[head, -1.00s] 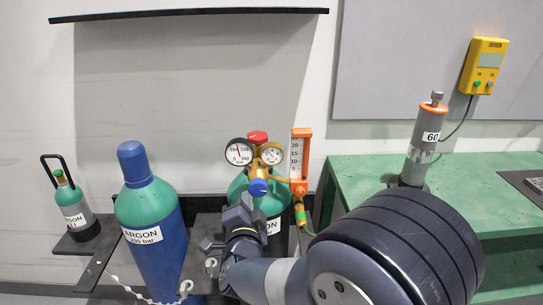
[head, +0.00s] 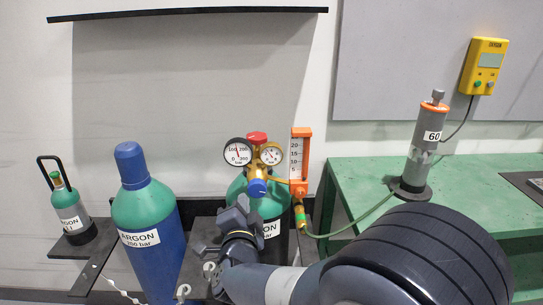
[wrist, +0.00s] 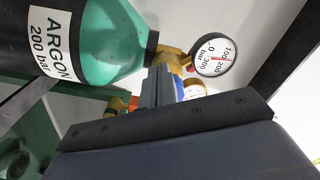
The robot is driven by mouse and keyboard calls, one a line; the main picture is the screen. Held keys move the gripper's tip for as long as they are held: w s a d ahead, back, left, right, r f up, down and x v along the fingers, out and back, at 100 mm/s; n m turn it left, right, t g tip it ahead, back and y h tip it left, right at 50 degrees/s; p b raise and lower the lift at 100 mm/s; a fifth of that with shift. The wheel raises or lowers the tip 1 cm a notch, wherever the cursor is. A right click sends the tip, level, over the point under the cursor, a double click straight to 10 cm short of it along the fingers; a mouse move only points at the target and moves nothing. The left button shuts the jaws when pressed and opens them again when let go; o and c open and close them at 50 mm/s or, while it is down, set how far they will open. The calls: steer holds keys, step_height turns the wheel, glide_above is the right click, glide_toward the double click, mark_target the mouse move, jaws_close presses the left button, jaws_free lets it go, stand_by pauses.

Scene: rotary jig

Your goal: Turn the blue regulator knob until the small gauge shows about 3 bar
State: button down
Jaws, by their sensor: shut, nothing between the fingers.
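The blue regulator knob (head: 257,188) faces me below the brass regulator body, in front of the green shoulder of an argon cylinder. The small gauge (head: 271,153) sits at the upper right of the regulator; its needle is too small to read surely. My gripper (head: 241,208) is shut and empty, just below and left of the knob; I cannot tell whether it touches it. In the wrist view the gripper fingers (wrist: 158,86) point toward the regulator, with a bit of the blue knob (wrist: 178,85) showing beside them and the small gauge partly hidden.
The larger gauge (head: 238,152) and a red cap (head: 257,138) are close above. An orange flowmeter (head: 300,160) stands at the right, with a green hose (head: 350,227) running to the bench (head: 375,180). A blue-green argon cylinder (head: 149,215) stands left of my arm.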

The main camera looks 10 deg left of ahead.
steer(key=v, duration=0.5)
steer(key=shift+s+b, duration=0.25)
steer(key=shift+b, duration=0.1)
